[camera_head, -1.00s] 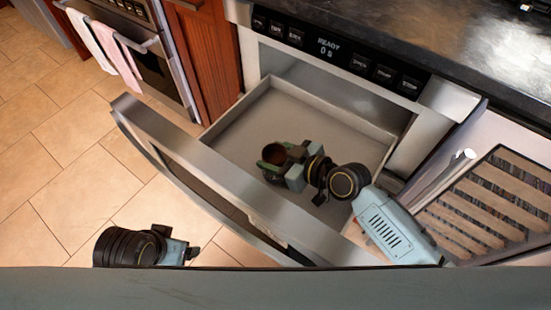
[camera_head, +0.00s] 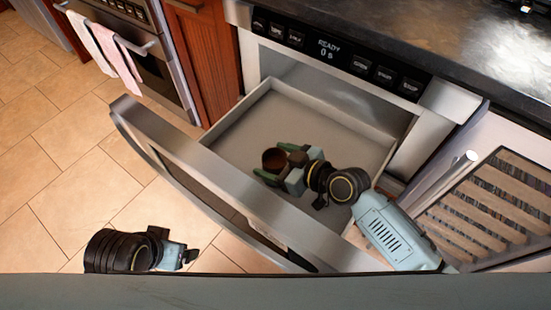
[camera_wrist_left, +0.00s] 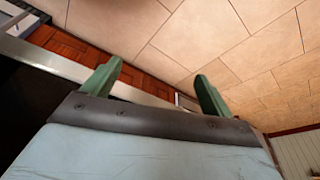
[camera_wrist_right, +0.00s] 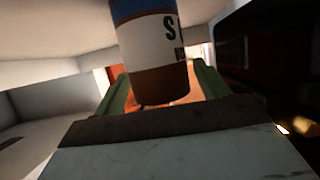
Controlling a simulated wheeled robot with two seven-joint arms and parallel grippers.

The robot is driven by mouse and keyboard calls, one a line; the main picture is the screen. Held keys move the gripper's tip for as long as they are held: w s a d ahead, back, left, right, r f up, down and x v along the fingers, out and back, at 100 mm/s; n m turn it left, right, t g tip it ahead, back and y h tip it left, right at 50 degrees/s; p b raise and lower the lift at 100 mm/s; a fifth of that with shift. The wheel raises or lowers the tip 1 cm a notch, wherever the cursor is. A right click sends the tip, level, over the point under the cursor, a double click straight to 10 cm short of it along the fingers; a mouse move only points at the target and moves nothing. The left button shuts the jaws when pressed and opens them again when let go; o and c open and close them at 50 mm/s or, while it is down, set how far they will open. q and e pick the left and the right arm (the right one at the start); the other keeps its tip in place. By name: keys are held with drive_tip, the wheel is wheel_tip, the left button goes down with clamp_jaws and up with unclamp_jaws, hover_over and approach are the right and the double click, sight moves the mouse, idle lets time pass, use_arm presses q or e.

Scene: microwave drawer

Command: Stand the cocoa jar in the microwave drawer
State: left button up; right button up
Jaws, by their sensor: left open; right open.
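The cocoa jar (camera_head: 273,158) shows its dark brown round top in the head view, inside the open microwave drawer (camera_head: 235,150). In the right wrist view the jar (camera_wrist_right: 158,55) has a white label with dark letters, a blue band and a brown band. My right gripper (camera_head: 276,167) is inside the drawer, its green fingers open on either side of the jar. Whether the jar touches the drawer floor is hidden. My left gripper (camera_head: 192,257) is outside the drawer at the lower left, over the floor. Its green fingers (camera_wrist_left: 155,85) are open and empty.
The drawer's steel front panel (camera_head: 205,175) stands between me and the drawer interior. The microwave's control panel (camera_head: 335,50) reads READY above it. A slatted cabinet door (camera_head: 490,215) is at the right. The drawer floor behind the jar is bare.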

drive_tip(key=shift+r, duration=0.15)
use_arm(q)
wheel_tip(320, 180, down, 7)
drive_tip(key=a+p, duration=0.2)
drive_tip(key=p, duration=0.1)
drive_tip(key=shift+a+f, duration=0.15)
drive_tip(key=shift+a, duration=0.05)
use_arm(e)
drive_tip(key=v, duration=1.2)
use_arm(q)
drive_tip(key=shift+w, duration=0.1)
use_arm(e)
drive_tip(key=shift+r, duration=0.1)
